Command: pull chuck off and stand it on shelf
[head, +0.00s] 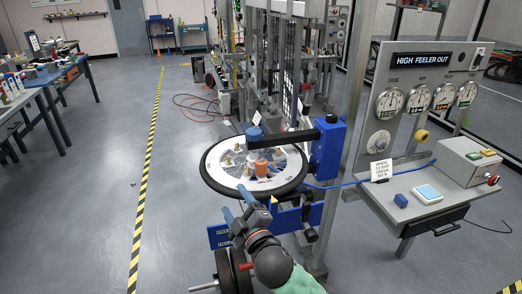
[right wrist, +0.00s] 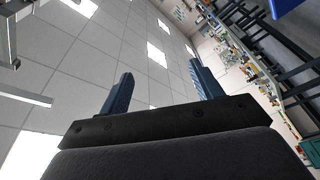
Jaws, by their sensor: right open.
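A wheel with a black tyre (head: 292,183) and white rim lies flat in the rig in the head view. An orange cylinder (head: 261,167) and several small brass-coloured pieces stand on it. I cannot tell for sure which piece is the chuck. A grey shelf (head: 400,211) stands to the right, with a blue block (head: 401,201) and a pale blue pad (head: 428,194) on it. My right gripper (head: 234,200) is open and empty, just in front of the wheel's near edge. Its two blue fingers (right wrist: 160,72) stand apart against the ceiling in the right wrist view. My left gripper is out of view.
A blue clamp post (head: 328,148) with a black arm stands at the wheel's right. A blue hose (head: 345,184) runs from there past the shelf. A gauge panel (head: 428,85) rises behind the shelf. Open floor (head: 185,190) lies left of the wheel.

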